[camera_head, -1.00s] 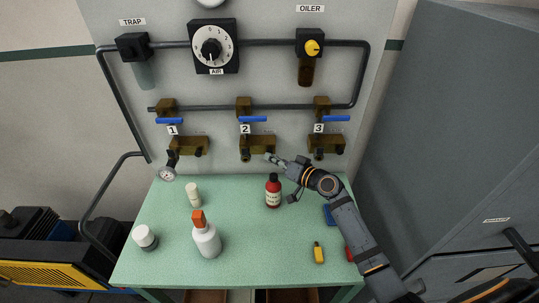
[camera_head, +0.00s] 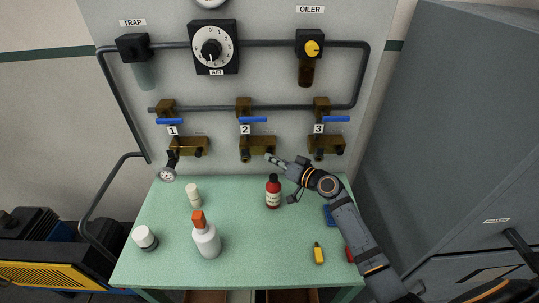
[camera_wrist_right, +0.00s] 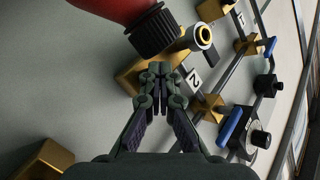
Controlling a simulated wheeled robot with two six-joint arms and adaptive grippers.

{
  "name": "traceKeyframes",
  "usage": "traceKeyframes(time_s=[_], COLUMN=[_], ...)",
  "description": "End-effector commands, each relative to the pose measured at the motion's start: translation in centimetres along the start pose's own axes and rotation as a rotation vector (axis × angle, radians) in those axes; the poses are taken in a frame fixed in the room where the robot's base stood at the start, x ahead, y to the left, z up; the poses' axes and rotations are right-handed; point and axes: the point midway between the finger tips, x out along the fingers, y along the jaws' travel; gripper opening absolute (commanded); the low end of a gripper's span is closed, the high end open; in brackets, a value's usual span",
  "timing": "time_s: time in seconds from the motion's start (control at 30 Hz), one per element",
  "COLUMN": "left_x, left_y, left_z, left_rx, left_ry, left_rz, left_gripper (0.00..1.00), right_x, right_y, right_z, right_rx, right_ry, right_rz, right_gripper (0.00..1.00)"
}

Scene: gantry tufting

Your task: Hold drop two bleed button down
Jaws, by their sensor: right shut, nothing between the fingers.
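Drop two is the brass block (camera_head: 257,144) under the label 2 on the wall panel, with a blue lever (camera_head: 253,119) above it. The block also shows in the right wrist view (camera_wrist_right: 134,76). My right gripper (camera_head: 268,156) is shut and empty, its fingertips at the right part of this block. In the right wrist view the closed fingertips (camera_wrist_right: 157,72) overlap the block's face; I cannot tell whether they touch it. The bleed button is not clearly visible and may be hidden behind the fingertips. My left gripper is not in view.
A red bottle (camera_head: 273,192) stands on the green bench (camera_head: 265,240) just below my right gripper. Drops one (camera_head: 188,146) and three (camera_head: 326,144) flank drop two. A white bottle with an orange cap (camera_head: 206,238) stands further forward. The bench's middle is clear.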

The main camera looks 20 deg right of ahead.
Motion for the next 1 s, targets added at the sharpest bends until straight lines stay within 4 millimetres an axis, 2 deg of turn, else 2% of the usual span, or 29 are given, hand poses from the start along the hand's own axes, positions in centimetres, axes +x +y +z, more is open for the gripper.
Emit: traceKeyframes(time_s=[1.0], left_x=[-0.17], left_y=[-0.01], left_z=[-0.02], left_rx=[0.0], left_ry=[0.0], left_rz=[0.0], left_gripper=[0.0], right_x=[-0.49], right_y=[-0.32], right_z=[0.39], right_rx=[0.0], right_ry=[-0.001], right_rz=[0.001], right_gripper=[0.0])
